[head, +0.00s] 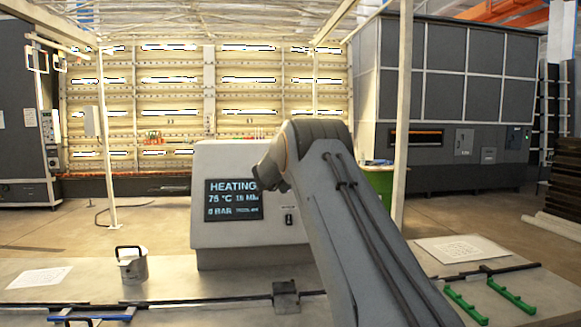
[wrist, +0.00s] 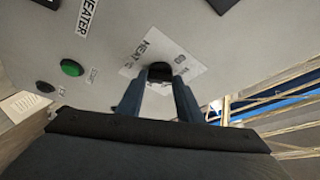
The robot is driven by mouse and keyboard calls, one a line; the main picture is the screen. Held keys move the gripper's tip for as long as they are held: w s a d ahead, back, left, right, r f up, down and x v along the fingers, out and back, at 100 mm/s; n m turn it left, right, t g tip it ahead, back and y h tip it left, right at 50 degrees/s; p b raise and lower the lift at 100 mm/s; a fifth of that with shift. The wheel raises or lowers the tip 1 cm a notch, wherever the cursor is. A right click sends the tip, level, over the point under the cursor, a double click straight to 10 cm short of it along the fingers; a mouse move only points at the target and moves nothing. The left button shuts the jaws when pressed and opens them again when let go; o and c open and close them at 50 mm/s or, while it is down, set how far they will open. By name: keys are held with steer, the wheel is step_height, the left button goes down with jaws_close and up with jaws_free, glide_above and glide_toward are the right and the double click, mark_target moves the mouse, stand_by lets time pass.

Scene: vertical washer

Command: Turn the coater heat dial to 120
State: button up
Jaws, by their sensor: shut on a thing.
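The coater heat dial is a small black knob (wrist: 160,68) on a white label plate with partly readable "HEAT" lettering, on the grey panel in the wrist view. My gripper (wrist: 160,80) is shut on this knob, one blue-grey finger at each side. The knob's pointer and most scale numbers are hidden or too small to read. In the head view the grey console (head: 220,165) has a screen (head: 233,199) reading "HEATING", 75 °C and 0 BAR. My arm covers the console's right part there, and the dial and gripper tips are hidden.
A green button (wrist: 72,68) and a black button (wrist: 45,87) sit left of the dial. On the bench are a grey pot (head: 132,266), paper sheets (head: 462,250), dark rails and green handles (head: 510,295). A white post (head: 403,110) stands behind my arm.

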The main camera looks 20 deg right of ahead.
steer(key=shift+w+r+m+g+y+p, duration=0.1)
steer(key=shift+r+m+g+y+p, duration=0.1)
steer(key=shift+m+g+p, duration=0.9)
steer(key=shift+w+r+m+g+y+p, duration=0.1)
steer(key=shift+m+g+y+p, duration=0.2)
steer(key=shift+m, duration=1.5)
steer(key=shift+f, duration=0.1)
steer(key=o, duration=1.1)
steer(key=shift+s+d, duration=0.1)
steer(key=shift+a, duration=0.2)
steer(key=shift+b+v, duration=1.7)
steer(key=shift+v, duration=2.15)
